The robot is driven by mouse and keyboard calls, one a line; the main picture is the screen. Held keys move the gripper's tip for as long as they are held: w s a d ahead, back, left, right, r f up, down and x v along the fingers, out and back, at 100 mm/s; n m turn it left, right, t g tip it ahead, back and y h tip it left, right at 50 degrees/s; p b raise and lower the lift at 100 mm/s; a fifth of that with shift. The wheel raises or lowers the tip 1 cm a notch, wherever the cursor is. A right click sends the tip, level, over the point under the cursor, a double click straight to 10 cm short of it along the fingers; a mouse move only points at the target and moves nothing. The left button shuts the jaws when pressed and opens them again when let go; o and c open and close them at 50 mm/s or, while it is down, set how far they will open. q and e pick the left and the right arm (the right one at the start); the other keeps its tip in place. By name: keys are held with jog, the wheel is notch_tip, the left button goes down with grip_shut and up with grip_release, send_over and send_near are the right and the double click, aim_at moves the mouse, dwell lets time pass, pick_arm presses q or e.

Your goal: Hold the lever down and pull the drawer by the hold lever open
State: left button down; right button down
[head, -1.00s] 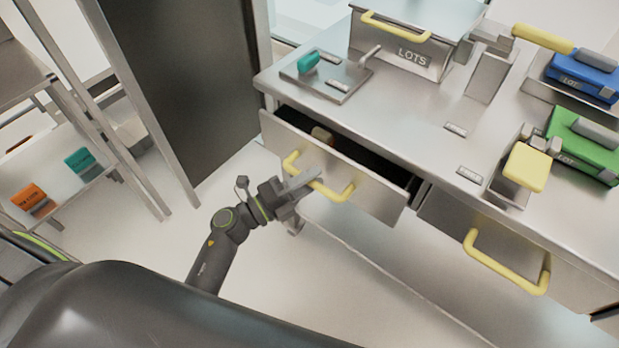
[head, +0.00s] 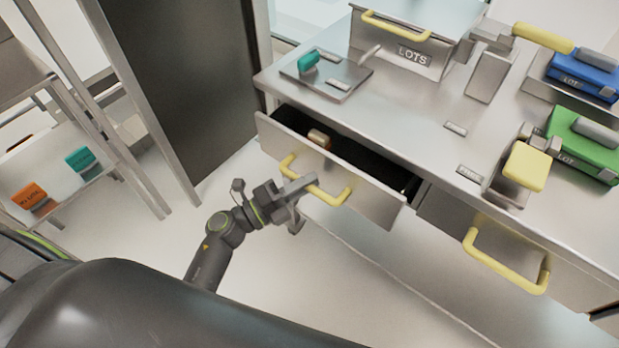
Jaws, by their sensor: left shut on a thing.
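The left drawer (head: 375,202) under the steel bench is partly open, and its dark inside shows with a small brown object (head: 319,138) in it. A teal-knobbed lever (head: 308,60) sits on a plate above this drawer. A lever with a yellow pad (head: 526,166) stands at the front right above the right drawer (head: 445,215), which looks shut. The small labels are too blurred to tell which lever is the hold lever. My right gripper is not in view.
A bin marked LOTS (head: 405,50) stands at the back of the bench (head: 420,110). A blue box (head: 582,78) and a green box (head: 585,145) are at the right. A shelf (head: 60,190) stands at the far left. The floor before the drawer is clear.

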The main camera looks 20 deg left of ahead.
pick_arm(q)
jog(key=s+a, duration=0.3)
jog(key=s, duration=0.5)
jog(key=s+a, duration=0.3)
jog(key=s, duration=0.6)
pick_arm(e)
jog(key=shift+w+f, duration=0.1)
pick_arm(q)
jog(key=c, duration=1.4)
grip_release()
jog(key=shift+w, duration=0.1)
jog(key=shift+o, duration=0.2)
jog(key=shift+a, duration=0.1)
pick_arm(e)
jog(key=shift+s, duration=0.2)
pick_arm(q)
jog(key=b+v, duration=0.2)
jog(key=v, duration=1.5)
jog(key=shift+f+b, duration=0.15)
jog(key=shift+b, duration=0.2)
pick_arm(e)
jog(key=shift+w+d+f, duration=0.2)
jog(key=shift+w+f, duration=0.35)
